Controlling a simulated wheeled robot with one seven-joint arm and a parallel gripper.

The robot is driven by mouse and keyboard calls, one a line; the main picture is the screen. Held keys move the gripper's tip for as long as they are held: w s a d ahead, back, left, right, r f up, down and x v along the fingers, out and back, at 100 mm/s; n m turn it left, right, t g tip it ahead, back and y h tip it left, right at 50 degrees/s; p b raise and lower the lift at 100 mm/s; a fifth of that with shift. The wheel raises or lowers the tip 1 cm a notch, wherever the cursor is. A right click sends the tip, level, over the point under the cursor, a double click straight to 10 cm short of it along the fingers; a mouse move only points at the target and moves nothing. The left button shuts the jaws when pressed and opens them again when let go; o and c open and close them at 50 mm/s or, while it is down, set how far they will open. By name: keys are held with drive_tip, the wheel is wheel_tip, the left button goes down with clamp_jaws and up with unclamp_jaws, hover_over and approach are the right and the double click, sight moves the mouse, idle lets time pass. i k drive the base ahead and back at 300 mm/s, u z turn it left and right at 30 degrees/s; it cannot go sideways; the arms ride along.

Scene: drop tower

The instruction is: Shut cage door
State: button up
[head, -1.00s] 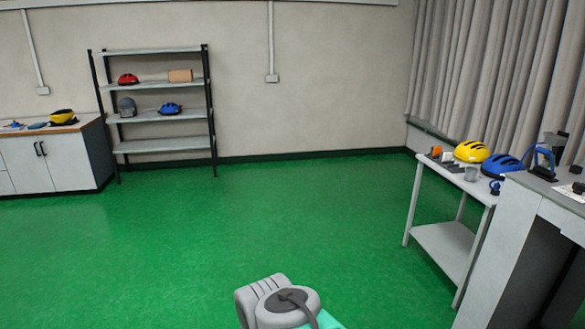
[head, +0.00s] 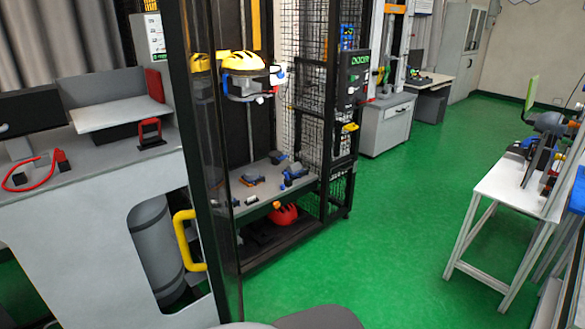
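The cage (head: 325,110) is a tall black frame with wire mesh sides, left of centre in the head view. Its door (head: 212,170) is a clear, dark-framed panel, seen nearly edge-on and standing open towards me. A yellow handle (head: 188,242) is on the door's near edge. The cage front is open to the right of the door. A yellow helmet (head: 245,62) sits on a mount inside, partly seen through the panel. A dark box marked DOOR (head: 358,70) is on the right post. My gripper is out of view; only grey parts of my arm show at the bottom edge.
A grey bench (head: 100,190) with a monitor and a red cable stands at the left, close to the door. A grey cylinder (head: 155,250) is beneath it. A white table (head: 510,190) with tools is at the right. Green floor (head: 390,240) is clear between.

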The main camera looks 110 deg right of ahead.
sight(173, 20)
drive_tip(key=z, duration=2.75)
drive_tip(key=k, duration=1.15)
drive_tip(key=z, duration=0.15)
drive_tip(key=i, duration=0.9)
drive_tip(key=u, duration=0.7)
drive_tip(key=i, duration=0.7)
drive_tip(key=u, duration=0.85)
